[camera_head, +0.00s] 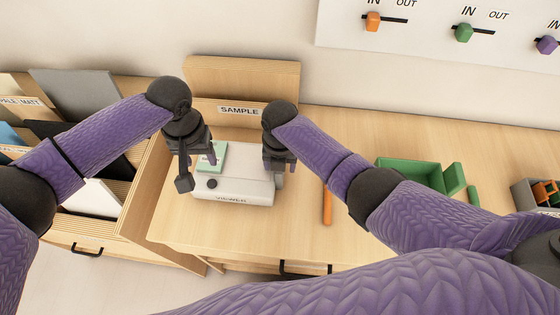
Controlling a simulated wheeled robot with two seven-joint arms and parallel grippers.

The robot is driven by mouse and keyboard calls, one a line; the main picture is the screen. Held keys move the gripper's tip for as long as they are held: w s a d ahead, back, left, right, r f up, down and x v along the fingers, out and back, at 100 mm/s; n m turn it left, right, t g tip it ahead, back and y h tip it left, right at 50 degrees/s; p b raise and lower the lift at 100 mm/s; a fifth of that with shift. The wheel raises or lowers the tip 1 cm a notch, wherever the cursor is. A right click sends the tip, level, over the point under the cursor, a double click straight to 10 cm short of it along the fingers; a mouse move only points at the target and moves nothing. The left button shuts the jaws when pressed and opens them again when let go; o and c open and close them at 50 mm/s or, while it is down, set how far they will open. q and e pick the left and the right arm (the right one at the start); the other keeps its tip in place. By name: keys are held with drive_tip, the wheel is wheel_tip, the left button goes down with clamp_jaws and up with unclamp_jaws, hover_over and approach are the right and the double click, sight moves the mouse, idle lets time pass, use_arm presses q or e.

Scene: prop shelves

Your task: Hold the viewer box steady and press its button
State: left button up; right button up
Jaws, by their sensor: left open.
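The viewer box (243,190) is a low white box labelled VIEWER on the wooden table in front of me. A small dark round button (212,183) shows at the left of its front. A pale green card (217,156) lies on its top at the left. My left gripper (197,172) is open at the box's left end, one finger outside and the other over the card. My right gripper (279,166) is at the box's right end. Its fingers are mostly hidden by its own body, so I cannot tell whether it touches the box.
A wooden rack labelled SAMPLE (240,77) stands behind the box. An orange stick (327,206) lies to the right. A green tray (409,172) and a grey bin (523,195) are further right. Compartments with boards (75,92) are at left. A panel with sliders (440,60) is on the wall.

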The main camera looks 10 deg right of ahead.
drive_tip(key=shift+c, duration=0.3)
clamp_jaws()
idle(1.0)
drive_tip(key=shift+c, duration=0.9)
unclamp_jaws()
clamp_jaws()
use_arm(q)
clamp_jaws()
idle(1.8)
